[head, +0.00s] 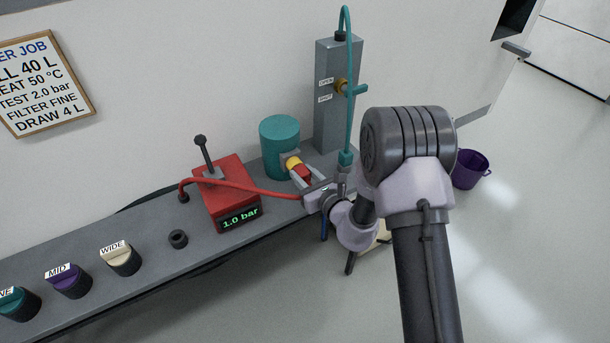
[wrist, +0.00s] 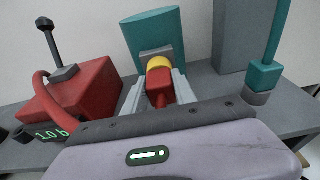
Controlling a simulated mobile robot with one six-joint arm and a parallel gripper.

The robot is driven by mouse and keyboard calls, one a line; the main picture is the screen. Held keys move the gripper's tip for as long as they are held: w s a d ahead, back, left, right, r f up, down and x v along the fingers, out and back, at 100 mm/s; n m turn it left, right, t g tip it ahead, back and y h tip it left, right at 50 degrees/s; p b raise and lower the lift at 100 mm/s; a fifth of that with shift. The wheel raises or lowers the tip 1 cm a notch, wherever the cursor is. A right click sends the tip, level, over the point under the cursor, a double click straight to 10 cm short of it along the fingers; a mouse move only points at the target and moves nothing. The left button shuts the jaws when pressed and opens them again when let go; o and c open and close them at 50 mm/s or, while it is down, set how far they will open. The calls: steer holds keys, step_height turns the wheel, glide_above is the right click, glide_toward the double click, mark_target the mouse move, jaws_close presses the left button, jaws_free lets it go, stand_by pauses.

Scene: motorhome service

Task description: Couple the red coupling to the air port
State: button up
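The red coupling (head: 302,173) is between the two grey fingers of my gripper (head: 301,174), which look closed on its sides. In the wrist view the red coupling (wrist: 159,88) sits in the middle, between the fingers of my gripper (wrist: 160,87). Its front end meets the yellow ring of the air port (wrist: 159,63) on the teal canister (wrist: 152,33); they look in line, with no clear gap. Whether it is locked on cannot be told.
The red pump box (head: 222,212) with a black lever reads 1.0 bar. A grey post (head: 328,95) with a brass valve and teal hose stands to the right. Several filter caps line the left of the grey bench (head: 150,212). A purple bucket (head: 470,170) is on the floor.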

steer(key=o, duration=0.5)
